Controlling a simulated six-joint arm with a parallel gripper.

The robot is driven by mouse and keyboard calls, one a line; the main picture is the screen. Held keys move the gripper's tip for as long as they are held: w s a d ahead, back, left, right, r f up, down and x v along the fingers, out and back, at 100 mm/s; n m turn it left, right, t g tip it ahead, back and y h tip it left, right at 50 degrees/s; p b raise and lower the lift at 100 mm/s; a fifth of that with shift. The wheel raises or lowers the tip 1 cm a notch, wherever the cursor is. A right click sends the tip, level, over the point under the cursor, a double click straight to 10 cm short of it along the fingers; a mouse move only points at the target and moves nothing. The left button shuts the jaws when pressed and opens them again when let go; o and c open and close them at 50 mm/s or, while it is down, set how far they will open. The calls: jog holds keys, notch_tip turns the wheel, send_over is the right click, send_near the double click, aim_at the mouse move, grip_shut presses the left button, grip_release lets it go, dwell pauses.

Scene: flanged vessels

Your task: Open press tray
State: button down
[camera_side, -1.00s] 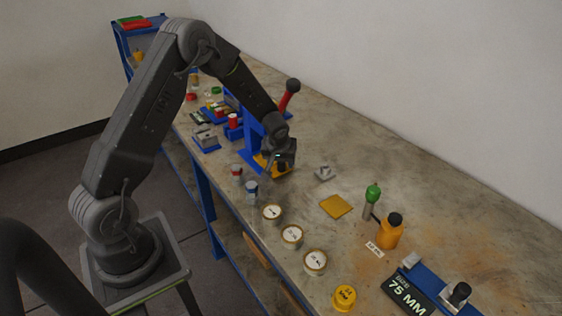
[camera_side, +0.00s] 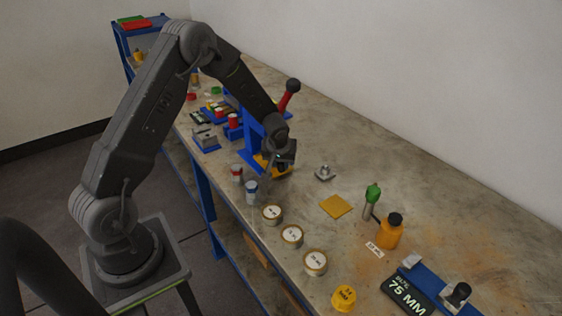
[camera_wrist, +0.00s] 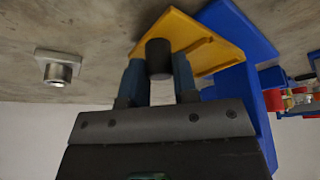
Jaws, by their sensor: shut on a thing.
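The blue press (camera_side: 251,140) with its red-handled lever (camera_side: 289,95) stands on the bench below my forearm. Its yellow tray (camera_wrist: 200,43) sits at the foot of the press; in the side view my gripper mostly hides it, with a yellow edge (camera_side: 261,161) showing. My gripper (camera_side: 278,165) is at the front of the tray. In the wrist view my gripper's two fingers (camera_wrist: 159,72) are shut on a dark cylindrical knob (camera_wrist: 159,54) at the tray's near end. How far the tray is out of the press is hard to tell.
A small grey flanged part (camera_side: 324,172) stands right of the press, also in the wrist view (camera_wrist: 58,68). Several small jars (camera_side: 251,189) and round lidded tins (camera_side: 291,235) line the front edge. A yellow square (camera_side: 336,206) lies mid-bench. The bench behind it is clear.

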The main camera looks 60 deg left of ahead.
jog(key=shift+d, duration=0.1)
jog(key=d, duration=1.1)
jog(key=shift+d, duration=0.25)
jog(key=c, duration=0.9)
grip_release()
jog(key=v, duration=1.3)
jog(key=shift+s+r, duration=0.1)
jog(key=shift+r, duration=0.3)
